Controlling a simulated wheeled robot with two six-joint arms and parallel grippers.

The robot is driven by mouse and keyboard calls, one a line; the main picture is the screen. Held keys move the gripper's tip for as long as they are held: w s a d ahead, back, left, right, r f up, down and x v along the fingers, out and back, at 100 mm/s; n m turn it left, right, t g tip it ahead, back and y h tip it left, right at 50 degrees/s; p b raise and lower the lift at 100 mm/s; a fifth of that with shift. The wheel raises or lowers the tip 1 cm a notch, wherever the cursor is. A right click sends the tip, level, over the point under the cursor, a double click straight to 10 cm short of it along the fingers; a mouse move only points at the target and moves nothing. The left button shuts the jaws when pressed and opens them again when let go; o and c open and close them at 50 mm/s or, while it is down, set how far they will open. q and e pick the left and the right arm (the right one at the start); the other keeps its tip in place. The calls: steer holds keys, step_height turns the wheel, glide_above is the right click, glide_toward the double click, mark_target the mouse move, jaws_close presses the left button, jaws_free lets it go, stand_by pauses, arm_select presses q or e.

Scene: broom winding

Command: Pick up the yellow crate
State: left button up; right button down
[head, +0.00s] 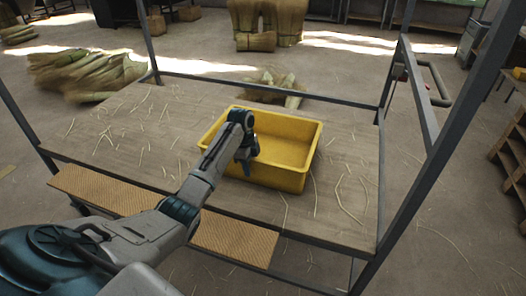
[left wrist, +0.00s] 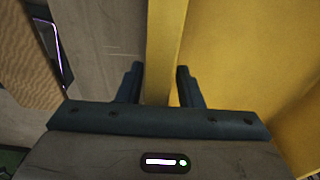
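The yellow crate (head: 288,152) stands upright and empty-looking on the wooden platform (head: 120,135). My left gripper (head: 246,166) is at the crate's near left part, and its arm hides some of the near wall and rim. In the left wrist view the left gripper (left wrist: 160,84) is open, its two fingers apart. The crate's wall edge (left wrist: 164,50) runs between the fingers, with the right finger over the yellow inside and the left finger over the wood outside. I cannot tell whether either finger touches the wall. My right gripper is not in view.
Dark metal posts (head: 397,170) and rails frame the platform. Loose straws lie scattered on it. A woven strip (head: 235,238) runs along the near edge. Straw bundles (head: 85,72) lie on the floor behind. The platform right of the crate is mostly clear.

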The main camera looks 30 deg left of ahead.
arm_select(q)
steer(key=shift+f, duration=0.55)
steer(key=shift+c, duration=0.2)
jaws_close()
stand_by(0.7)
steer(key=shift+w+r, duration=0.1)
steer(key=shift+r, duration=0.05)
